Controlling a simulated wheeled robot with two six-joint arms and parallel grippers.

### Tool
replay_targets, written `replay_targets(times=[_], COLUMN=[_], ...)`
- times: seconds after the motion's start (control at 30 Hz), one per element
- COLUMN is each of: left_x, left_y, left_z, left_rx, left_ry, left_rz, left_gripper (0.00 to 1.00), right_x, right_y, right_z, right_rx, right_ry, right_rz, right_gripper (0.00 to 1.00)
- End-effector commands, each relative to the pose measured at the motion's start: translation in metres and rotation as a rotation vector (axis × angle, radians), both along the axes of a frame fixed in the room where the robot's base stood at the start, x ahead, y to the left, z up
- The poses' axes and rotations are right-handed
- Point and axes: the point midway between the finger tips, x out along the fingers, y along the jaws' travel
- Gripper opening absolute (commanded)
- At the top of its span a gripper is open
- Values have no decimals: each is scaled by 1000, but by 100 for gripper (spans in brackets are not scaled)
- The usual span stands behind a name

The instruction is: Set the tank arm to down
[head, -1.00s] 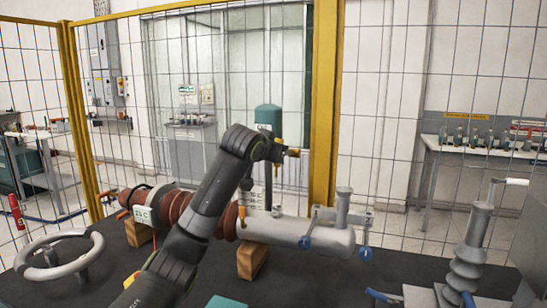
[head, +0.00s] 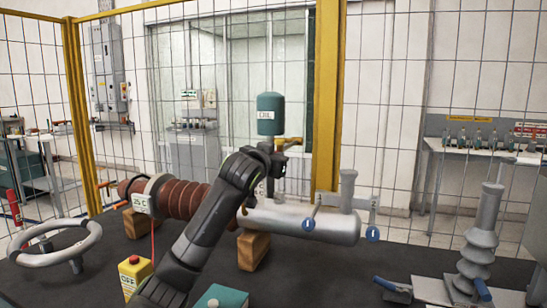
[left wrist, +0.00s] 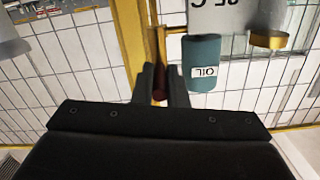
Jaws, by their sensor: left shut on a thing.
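The green tank (head: 270,115) marked OIL stands upright behind the grey horizontal cylinder. It also shows upside down in the left wrist view (left wrist: 203,63). A brass-coloured piece (head: 292,140) shows just below the tank, beside my left gripper (head: 275,152). In the left wrist view my left gripper (left wrist: 160,82) is shut on a narrow arm with a dark red end (left wrist: 158,90), next to the tank. A thin brass rod (left wrist: 174,31) runs between that arm and the tank. In the head view my arm hides part of the tank's base. My right gripper is not in view.
A ribbed brown bushing (head: 185,198) and the grey cylinder (head: 325,222) lie on wooden blocks below. A handwheel (head: 55,243) is at left, a yellow OFF box (head: 134,272) in front, a grey ribbed bushing (head: 480,240) at right. A yellow-framed fence (head: 327,90) stands behind.

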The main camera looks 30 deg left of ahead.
Motion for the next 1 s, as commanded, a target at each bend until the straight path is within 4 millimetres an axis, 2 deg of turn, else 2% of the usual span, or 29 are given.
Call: replay_targets(times=[0.17,0.2,0.37,0.77,1.0], left_x=[0,0,0,-6,-39], left_y=[0,0,0,-1,-9], left_z=[2,3,2,1,2], left_rx=[1,1,1,1,5], left_ry=[-6,-6,-4,-2,-3], left_rz=[0,0,0,1,1], left_gripper=[0,15,34,34,34], right_x=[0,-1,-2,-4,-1], right_y=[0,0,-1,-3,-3], right_z=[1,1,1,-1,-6], right_rx=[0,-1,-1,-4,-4], right_ry=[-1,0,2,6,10], right_rz=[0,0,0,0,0], right_gripper=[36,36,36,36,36])
